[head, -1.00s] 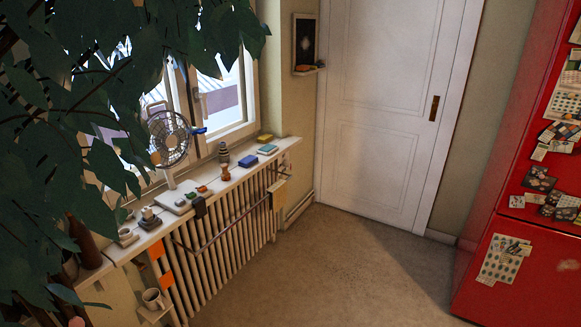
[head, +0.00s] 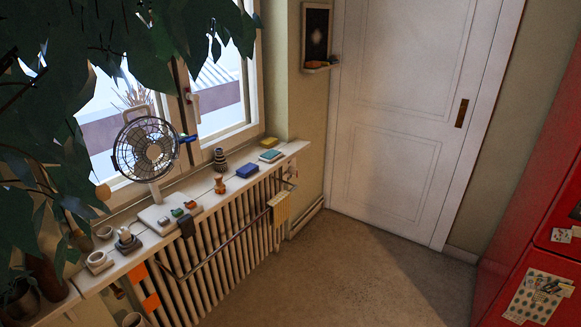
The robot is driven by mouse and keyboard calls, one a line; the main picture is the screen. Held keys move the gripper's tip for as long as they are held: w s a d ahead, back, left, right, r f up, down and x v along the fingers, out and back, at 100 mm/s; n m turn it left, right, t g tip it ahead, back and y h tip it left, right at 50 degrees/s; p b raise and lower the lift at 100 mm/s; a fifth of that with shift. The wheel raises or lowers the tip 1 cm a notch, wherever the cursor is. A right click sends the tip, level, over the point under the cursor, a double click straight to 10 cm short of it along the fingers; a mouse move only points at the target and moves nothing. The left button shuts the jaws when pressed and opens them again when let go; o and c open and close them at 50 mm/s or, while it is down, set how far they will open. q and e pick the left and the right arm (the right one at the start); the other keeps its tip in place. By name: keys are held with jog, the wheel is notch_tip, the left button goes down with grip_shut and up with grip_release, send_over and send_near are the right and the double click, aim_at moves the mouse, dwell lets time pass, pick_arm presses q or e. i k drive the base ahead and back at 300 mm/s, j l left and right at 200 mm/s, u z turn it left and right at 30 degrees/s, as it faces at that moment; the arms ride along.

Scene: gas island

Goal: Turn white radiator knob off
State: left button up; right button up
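The white radiator (head: 235,240) stands under the window sill along the left wall. At its far right end, near the top, a small pale part (head: 289,170) that may be the white knob shows by the wall; it is too small to tell its setting. A yellowish cloth (head: 280,208) hangs on the rail just left of and below it. Neither of my grippers is in view.
The sill (head: 131,263) holds a fan (head: 147,150), cups, a blue box (head: 247,171) and small items. Leaves cover the upper left. A white door (head: 410,130) is at the back, a red fridge (head: 535,230) at right. The floor (head: 340,275) between is clear.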

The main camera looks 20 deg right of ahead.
aim_at(292, 169)
jog(key=i+l+u, duration=0.1)
jog(key=i+l, duration=0.5)
jog(key=i+l+u, duration=0.15)
jog(key=i+l, duration=0.15)
jog(key=l, duration=0.15)
jog(key=i+l, duration=0.25)
jog(key=l, duration=0.15)
jog(key=i+l+u, duration=0.15)
jog(key=i+l, duration=0.4)
jog(key=l, duration=0.3)
jog(key=i+l+u, duration=0.15)
jog(key=l, duration=0.25)
jog(key=i+l, duration=0.3)
jog(key=l, duration=0.2)
jog(key=i+j+u, duration=0.05)
